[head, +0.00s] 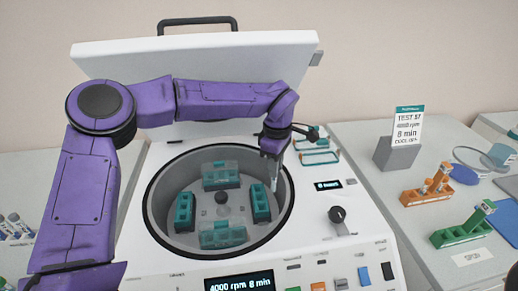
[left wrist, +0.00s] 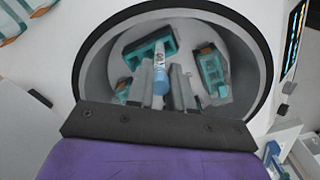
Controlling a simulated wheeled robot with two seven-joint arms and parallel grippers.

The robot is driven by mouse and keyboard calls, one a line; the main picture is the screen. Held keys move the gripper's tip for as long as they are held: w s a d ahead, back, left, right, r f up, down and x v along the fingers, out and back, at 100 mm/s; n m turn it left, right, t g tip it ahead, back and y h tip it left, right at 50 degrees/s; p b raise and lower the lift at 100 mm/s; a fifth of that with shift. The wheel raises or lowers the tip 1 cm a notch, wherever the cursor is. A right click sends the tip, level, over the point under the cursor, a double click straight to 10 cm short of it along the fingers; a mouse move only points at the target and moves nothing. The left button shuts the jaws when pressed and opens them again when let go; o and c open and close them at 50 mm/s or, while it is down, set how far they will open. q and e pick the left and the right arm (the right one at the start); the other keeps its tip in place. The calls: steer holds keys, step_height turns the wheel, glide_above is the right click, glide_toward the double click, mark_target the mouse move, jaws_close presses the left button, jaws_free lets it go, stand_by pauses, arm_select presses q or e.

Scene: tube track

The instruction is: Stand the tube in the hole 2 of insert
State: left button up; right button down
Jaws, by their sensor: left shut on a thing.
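My left gripper (head: 273,155) is shut on a thin clear tube (head: 274,177) and holds it roughly upright over the right side of the open centrifuge bowl. In the left wrist view the tube (left wrist: 160,72) shows a light blue part between the two grey fingers. Teal inserts stand around the rotor in the bowl: one at the back (head: 221,174), one at the left (head: 185,211), one at the right (head: 261,203) and one at the front (head: 222,235). The tube is closest to the right insert. Hole numbers cannot be read. My right gripper is not in view.
The white lid (head: 195,72) stands open behind the bowl. A dark rim (head: 150,205) surrounds it. A knob (head: 337,214) and display (head: 238,282) are on the machine. An orange rack (head: 427,194), a green rack (head: 462,232) and a card (head: 407,126) stand on the right bench.

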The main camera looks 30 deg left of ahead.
arm_select(q)
steer(key=a+f+n+p, duration=0.2)
steer(key=n, duration=1.1)
steer(key=w+a+f+n+p, duration=0.1)
steer(key=a+f+n+p, duration=0.1)
steer(key=n, duration=1)
steer(key=shift+w+a+f+n+p, duration=0.15)
steer(key=shift+a+f+n+p, duration=0.25)
steer(key=shift+a+f, duration=0.35)
steer(key=shift+f, duration=0.1)
steer(key=shift+f, duration=0.1)
steer(key=shift+f+b, duration=0.1)
steer(key=shift+b, duration=0.3)
